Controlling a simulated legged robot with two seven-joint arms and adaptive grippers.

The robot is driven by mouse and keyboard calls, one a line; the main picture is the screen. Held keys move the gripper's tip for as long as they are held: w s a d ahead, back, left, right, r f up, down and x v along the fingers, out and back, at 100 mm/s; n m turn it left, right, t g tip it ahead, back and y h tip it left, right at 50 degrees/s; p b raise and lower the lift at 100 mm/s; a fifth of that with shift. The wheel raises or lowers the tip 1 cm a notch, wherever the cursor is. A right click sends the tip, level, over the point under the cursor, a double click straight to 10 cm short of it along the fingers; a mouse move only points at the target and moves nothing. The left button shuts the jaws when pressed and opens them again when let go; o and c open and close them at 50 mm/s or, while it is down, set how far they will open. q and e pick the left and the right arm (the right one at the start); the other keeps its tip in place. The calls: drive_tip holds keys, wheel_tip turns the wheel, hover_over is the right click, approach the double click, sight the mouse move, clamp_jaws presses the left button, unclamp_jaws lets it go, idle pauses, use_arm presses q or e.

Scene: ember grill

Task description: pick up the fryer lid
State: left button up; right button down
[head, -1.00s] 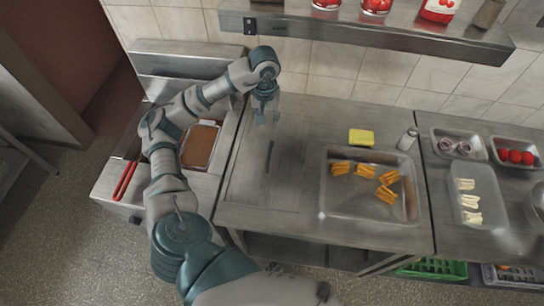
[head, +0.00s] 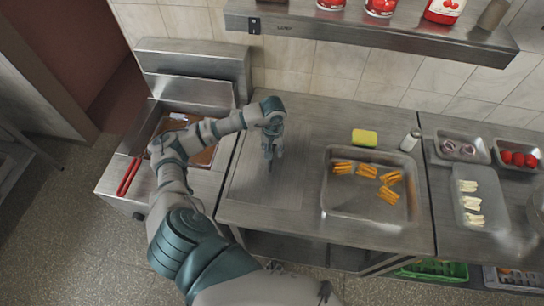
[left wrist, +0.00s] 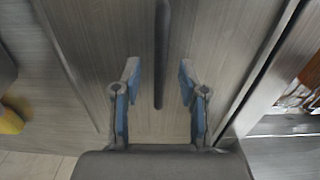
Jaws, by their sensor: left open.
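The fryer lid (head: 262,188) is a flat brushed-metal panel lying on the steel counter, just right of the fryer. In the left wrist view the lid (left wrist: 105,45) fills the middle, and its long dark bar handle (left wrist: 162,55) runs away from me between the fingers. My left gripper (head: 270,155) is over the lid and hides most of the handle in the head view. In the left wrist view the left gripper (left wrist: 158,85) is open and empty, with one blue-padded finger on each side of the handle's line. My right gripper is not in view.
The fryer (head: 130,193) with its red-handled basket (head: 129,176) and brown oil is left of the lid. A tray (head: 345,212) of orange pieces, a yellow sponge (head: 364,138) and a shaker (head: 410,140) are to the right. A shelf (head: 380,40) overhangs the back.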

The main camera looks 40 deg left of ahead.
use_arm(q)
drive_tip(key=shift+d+f, duration=0.1)
drive_tip(key=shift+f, duration=0.5)
clamp_jaws()
